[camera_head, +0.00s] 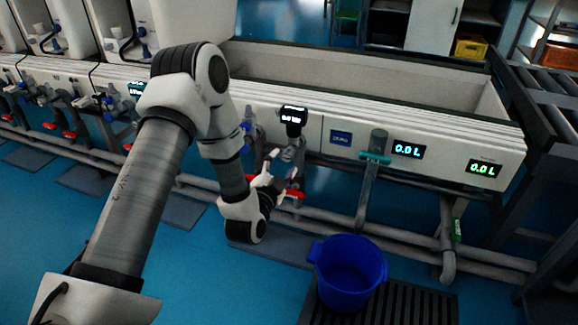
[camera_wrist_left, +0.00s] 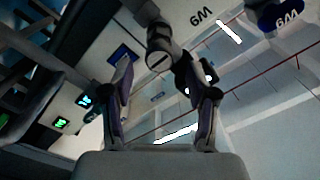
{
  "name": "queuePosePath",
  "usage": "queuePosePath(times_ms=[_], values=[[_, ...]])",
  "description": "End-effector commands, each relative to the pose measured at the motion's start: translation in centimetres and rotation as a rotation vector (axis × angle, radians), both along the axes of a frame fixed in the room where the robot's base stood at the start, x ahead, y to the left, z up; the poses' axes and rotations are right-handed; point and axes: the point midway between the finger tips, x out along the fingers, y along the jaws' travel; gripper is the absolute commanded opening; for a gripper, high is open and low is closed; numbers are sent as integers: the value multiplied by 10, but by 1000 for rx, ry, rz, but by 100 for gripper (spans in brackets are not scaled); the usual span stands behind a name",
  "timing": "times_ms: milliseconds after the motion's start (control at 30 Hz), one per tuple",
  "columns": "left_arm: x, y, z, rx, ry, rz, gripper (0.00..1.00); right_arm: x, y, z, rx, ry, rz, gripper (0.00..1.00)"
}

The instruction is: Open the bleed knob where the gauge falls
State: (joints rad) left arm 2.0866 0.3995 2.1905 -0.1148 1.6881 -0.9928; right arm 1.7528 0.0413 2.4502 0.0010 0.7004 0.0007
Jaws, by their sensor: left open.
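My left gripper (camera_head: 274,179) is open at a pipe fitting on the white bench front, close to a red handle (camera_head: 293,194). A gauge with a small lit display (camera_head: 293,115) stands above this fitting; its reading is too small to make out. In the left wrist view the fingers (camera_wrist_left: 158,72) are spread, with a grey round-ended fitting (camera_wrist_left: 160,45) beyond and between their tips. I cannot tell whether they touch it. More red handles (camera_head: 70,134) and valve fittings sit along the bench to the left. My right gripper is not in view.
A blue bucket (camera_head: 349,271) stands on a dark floor grate (camera_head: 420,305) right of my gripper. A vertical pipe with a teal handle (camera_head: 375,157) is above it. Two displays (camera_head: 408,150) read 0.0 L. Grey pipes (camera_head: 320,219) run low along the bench.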

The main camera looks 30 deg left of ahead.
Motion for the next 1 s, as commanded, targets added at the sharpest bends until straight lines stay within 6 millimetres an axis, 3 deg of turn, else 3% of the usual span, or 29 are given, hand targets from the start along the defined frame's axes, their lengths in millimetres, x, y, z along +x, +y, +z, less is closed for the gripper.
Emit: queuePosePath(times_ms=[33, 200, 500, 667, 1000], values=[[10, 2, -4, 1, -4, 0, 58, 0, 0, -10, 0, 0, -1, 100], [35, 8, -3, 1, -1, 0, 58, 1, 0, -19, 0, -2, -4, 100], [41, 10, -1, 0, 2, -1, 58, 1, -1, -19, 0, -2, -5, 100], [41, 10, -1, 0, 2, -1, 1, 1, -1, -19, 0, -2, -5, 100], [41, 10, -1, -14, -1, -1, 0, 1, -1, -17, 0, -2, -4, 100]])
